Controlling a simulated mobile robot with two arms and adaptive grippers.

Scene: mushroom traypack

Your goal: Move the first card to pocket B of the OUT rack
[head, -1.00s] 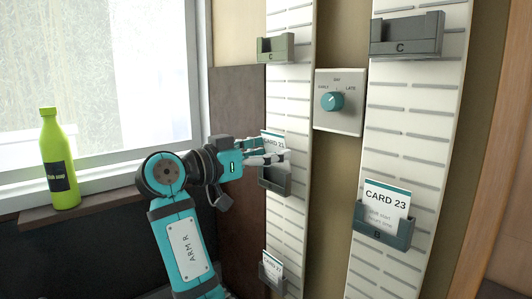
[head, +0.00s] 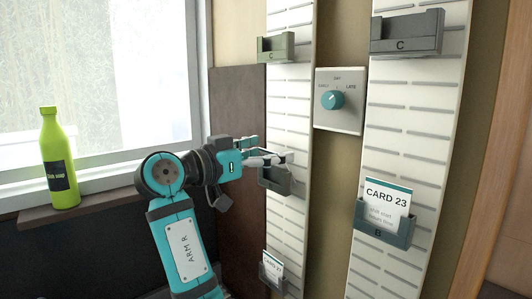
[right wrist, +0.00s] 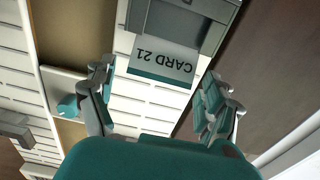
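The CARD 21 card (right wrist: 163,63) is white with a teal edge. In the right wrist view it appears upside down and stands in a grey pocket (right wrist: 178,18). My right gripper (head: 268,151) is at the middle pocket (head: 275,181) of the left rack. Its fingers are open on either side of the card in the wrist view (right wrist: 155,100), with gaps visible. In the head view I cannot make out this card behind the fingers. CARD 23 (head: 388,203) stands in pocket B (head: 384,229) of the right rack. My left gripper is out of view.
Both racks have empty-looking C pockets above, left (head: 276,48) and right (head: 406,35). Another card (head: 273,267) stands in the left rack's lower pocket. A shift dial (head: 333,100) sits between racks. A green bottle (head: 58,160) stands on the sill.

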